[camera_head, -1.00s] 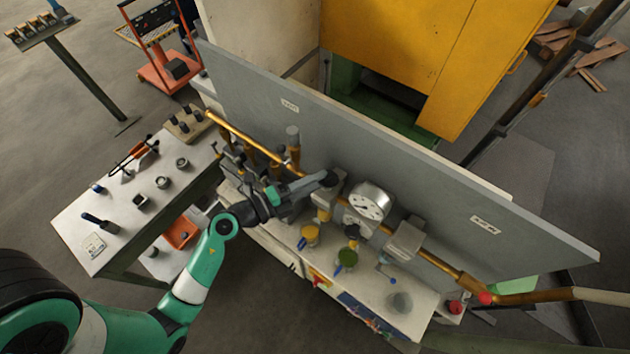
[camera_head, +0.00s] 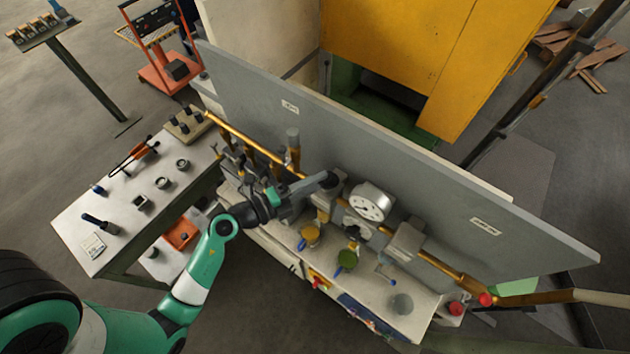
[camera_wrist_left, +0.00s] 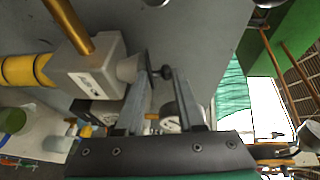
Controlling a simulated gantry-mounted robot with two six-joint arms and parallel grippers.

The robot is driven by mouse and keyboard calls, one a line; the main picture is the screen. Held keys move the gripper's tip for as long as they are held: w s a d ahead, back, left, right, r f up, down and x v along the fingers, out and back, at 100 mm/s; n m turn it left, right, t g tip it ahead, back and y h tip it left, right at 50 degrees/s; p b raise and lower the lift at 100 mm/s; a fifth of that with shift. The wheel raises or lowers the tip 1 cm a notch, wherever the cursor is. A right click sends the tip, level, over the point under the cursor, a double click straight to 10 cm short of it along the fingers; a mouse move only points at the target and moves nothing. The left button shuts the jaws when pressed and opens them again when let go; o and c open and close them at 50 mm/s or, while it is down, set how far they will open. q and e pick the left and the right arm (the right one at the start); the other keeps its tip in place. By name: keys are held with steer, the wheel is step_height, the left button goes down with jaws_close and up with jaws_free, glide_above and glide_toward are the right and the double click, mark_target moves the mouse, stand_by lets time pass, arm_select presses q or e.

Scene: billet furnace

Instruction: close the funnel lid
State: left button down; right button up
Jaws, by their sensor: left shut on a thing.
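My left gripper (camera_head: 322,182) reaches in over the pipework bench from the left. In the left wrist view, the fingers of this gripper (camera_wrist_left: 161,72) come together on a small dark knob (camera_wrist_left: 163,72), which I take to be on the funnel lid. A pale grey cone (camera_wrist_left: 130,68) on a labelled grey block (camera_wrist_left: 92,76) is just left of the fingertips. The lid's own shape and whether it touches the funnel cannot be made out, as the fingers cover it. My right gripper is in neither view.
A round gauge (camera_head: 370,203) sits close right of the gripper, on the brass pipe (camera_head: 440,264). A tall grey panel (camera_head: 400,170) stands behind. Yellow (camera_head: 310,235) and green (camera_head: 347,260) cups are on the bench in front. A side table (camera_head: 125,245) with small parts is at left.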

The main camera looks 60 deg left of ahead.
arm_select(q)
steer(key=shift+s+f, duration=0.1)
steer(key=shift+f, duration=0.35)
steer(key=c, duration=0.8)
jaws_free()
steer(key=shift+o, duration=0.8)
steer(key=shift+r, duration=0.15)
steer(key=s+a+r+p, duration=0.1)
steer(key=s+r+p, duration=0.2)
steer(key=s, duration=0.9)
steer(key=shift+s+r+p, duration=0.3)
steer(key=shift+s+p, duration=0.1)
steer(key=shift+p, duration=0.3)
